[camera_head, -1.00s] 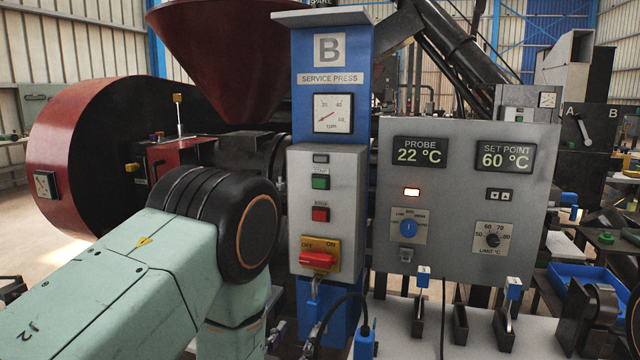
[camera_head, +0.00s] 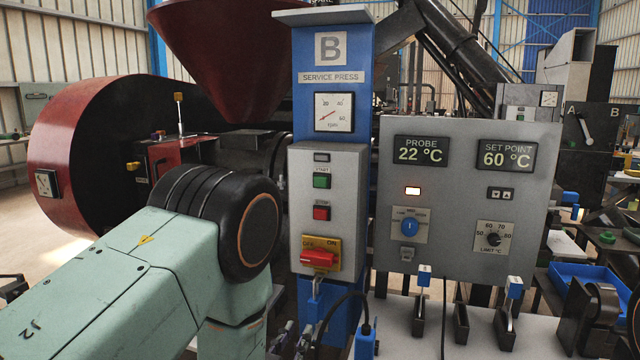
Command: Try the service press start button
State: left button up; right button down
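The service press (camera_head: 331,78) is a blue column with a "B" plate and an rpm dial (camera_head: 333,112) whose red needle points low left. On its grey control box, the green start button (camera_head: 321,181) sits above the red stop button (camera_head: 321,213). Below them is a red rotary switch (camera_head: 318,258) on a yellow OFF/ON plate; its exact setting is unclear. My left arm comes in from the left. Part of my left gripper (camera_head: 290,338) shows at the bottom edge, below the box and apart from the button; its opening is unclear. My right gripper is not seen.
A grey panel (camera_head: 465,255) at right reads probe 22 °C and set point 60 °C, with a lit lamp (camera_head: 412,191) and a blue knob (camera_head: 409,227). Cables and blue-tipped levers (camera_head: 423,280) stand below. A red hopper (camera_head: 228,60) and red drum (camera_head: 75,160) are at left.

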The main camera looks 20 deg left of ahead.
pick_arm(q)
grip_shut()
dwell(1.2)
